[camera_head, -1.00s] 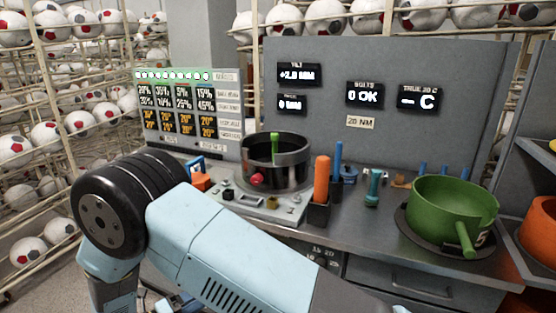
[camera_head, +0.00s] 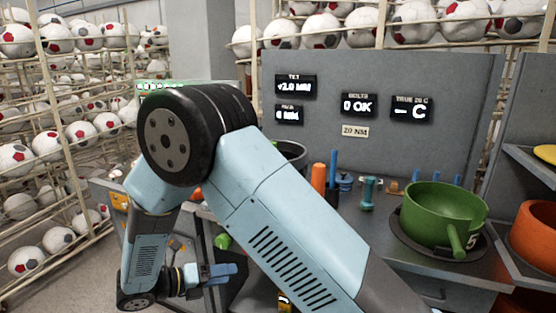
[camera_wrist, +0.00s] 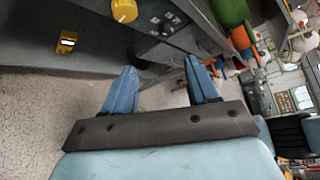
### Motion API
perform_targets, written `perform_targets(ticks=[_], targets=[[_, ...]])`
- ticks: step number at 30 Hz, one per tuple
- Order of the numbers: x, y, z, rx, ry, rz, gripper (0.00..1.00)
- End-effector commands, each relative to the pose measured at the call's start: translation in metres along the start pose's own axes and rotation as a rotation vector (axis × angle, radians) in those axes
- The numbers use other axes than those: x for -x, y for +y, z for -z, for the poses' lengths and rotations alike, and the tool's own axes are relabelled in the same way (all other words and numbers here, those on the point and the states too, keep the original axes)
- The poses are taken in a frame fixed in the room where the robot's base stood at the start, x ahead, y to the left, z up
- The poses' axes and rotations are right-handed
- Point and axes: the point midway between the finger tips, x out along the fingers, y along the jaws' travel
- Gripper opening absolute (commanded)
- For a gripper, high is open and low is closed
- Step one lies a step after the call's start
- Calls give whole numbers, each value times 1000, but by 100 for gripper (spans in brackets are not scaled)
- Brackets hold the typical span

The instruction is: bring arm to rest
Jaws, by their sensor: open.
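My arm is bent in front of the bench in the head view, with its dark elbow joint high and the forearm hanging down at left. My gripper (camera_head: 228,276) is low in front of the bench, its blue fingers pointing right. In the wrist view my gripper (camera_wrist: 160,66) has its two blue fingers spread apart with nothing between them; it is open and empty. Pale floor and the bench front show beyond the fingers.
A green pot (camera_head: 440,213) sits on the bench at right, with an orange pot (camera_head: 540,230) beyond it. My arm hides much of the dark pot (camera_head: 293,152). An orange handle (camera_head: 318,178) stands beside it. Ball racks (camera_head: 70,130) stand at left. A yellow knob (camera_wrist: 124,10) is on the bench front.

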Motion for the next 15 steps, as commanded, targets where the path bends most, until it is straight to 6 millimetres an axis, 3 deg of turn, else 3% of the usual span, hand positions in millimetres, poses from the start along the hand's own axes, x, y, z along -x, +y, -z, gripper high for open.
perform_targets(ticks=[6, 15], targets=[[-42, -66, -26, -273, 205, -36, 59], [-93, -151, -37, -670, 474, -46, 59]])
